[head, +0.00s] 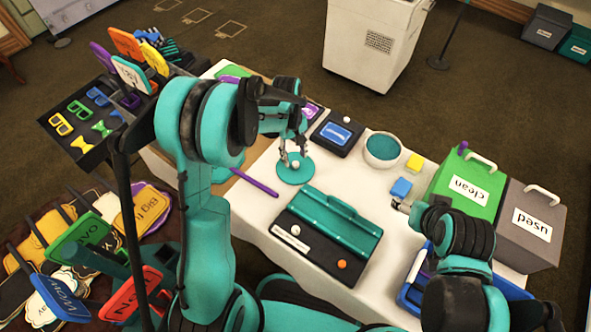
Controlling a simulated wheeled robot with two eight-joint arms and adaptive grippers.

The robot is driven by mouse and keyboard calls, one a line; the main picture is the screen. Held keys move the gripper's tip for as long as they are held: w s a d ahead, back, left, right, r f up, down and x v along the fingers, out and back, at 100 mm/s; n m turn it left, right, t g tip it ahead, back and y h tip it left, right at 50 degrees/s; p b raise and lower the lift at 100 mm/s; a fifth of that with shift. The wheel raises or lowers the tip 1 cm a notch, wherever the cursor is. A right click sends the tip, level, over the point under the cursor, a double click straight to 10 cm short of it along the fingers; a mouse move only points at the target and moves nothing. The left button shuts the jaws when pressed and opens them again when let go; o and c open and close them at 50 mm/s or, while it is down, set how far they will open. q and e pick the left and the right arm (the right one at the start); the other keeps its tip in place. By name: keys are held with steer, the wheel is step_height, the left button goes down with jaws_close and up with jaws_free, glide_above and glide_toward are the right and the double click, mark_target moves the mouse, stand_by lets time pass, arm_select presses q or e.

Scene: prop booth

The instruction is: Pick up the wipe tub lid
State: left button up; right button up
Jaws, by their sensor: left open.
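The wipe tub lid (303,175) is a flat teal disc with a small white knob, lying on the white table. A round white tub (383,150) with a teal inside stands uncovered to its right. My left gripper (293,159) points down right over the lid, its fingers open near the knob. I cannot tell whether they touch it. My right gripper (401,205) is small and partly hidden by its arm, beside a blue block (401,188); its jaw state is unclear.
A black-and-teal case (328,226) lies in front of the lid, a purple stick (255,183) to the left. A dark tray with a blue pad (337,133) lies behind.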

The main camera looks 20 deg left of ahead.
mark_target(296, 166)
arm_select(q)
steer(key=f, duration=0.3)
steer(key=shift+s+d+b, duration=0.2)
steer(key=shift+b, duration=0.2)
steer(key=shift+r, duration=0.15)
jaws_close()
